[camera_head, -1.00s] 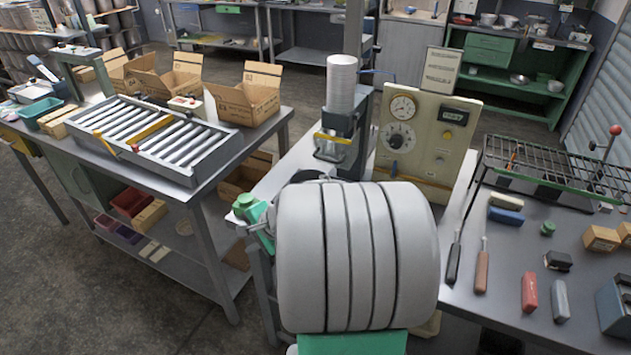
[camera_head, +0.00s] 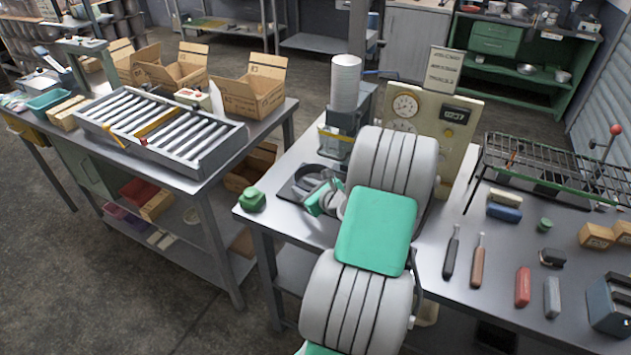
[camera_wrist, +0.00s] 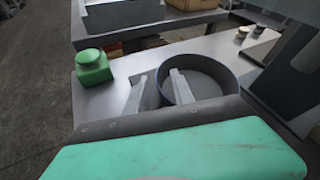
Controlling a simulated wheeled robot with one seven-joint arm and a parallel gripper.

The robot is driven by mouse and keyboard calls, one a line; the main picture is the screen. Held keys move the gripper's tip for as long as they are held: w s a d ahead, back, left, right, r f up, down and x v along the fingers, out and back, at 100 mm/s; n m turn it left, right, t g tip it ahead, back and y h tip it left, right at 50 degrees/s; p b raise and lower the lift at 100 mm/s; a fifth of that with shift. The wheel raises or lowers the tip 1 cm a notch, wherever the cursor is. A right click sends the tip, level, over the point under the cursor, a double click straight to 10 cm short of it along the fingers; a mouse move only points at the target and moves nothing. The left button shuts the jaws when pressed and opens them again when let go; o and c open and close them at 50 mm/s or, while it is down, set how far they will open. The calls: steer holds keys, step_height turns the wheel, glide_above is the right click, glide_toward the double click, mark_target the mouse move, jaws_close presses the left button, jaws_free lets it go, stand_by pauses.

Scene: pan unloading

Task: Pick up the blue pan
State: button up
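The blue pan, round with a dark blue wall and grey inside, stands on the table in the wrist view (camera_wrist: 228,82). My gripper (camera_wrist: 158,88) is open. In the wrist view one finger appears over the inside of the pan and the other outside its left wall. I cannot tell whether either finger touches the wall. In the head view my gripper (camera_head: 325,196) is low by the pan, partly covered by my arm.
A green bottle-like block (camera_wrist: 93,67) stands left of the pan near the table edge. A press with a white cylinder (camera_head: 345,85) and a gauge panel (camera_head: 425,120) stand behind. Tools and a wire rack (camera_head: 545,165) are at the right.

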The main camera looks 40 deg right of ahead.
steer(key=shift+c, duration=0.5)
jaws_close()
steer(key=shift+s, duration=0.1)
stand_by(0.8)
